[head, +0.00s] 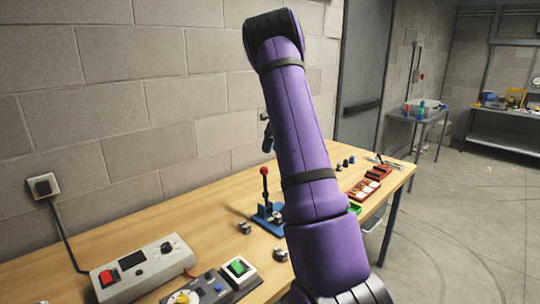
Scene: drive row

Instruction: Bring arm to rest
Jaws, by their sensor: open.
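My purple arm rises through the middle of the head view and bends at a dark joint near the top. My gripper (267,136) shows only as a small dark part at the left edge of the arm, above the wooden bench (135,240); the arm hides the rest of it. It is open. It appears clear of the bench top, and I see nothing held in it.
A blue-based lever with a red knob (264,172) stands on the bench just left of my arm. A grey control box (140,268) and a green-button box (238,268) sit nearer. Red trays (364,189) lie to the right. Open floor (455,230) lies right of the bench.

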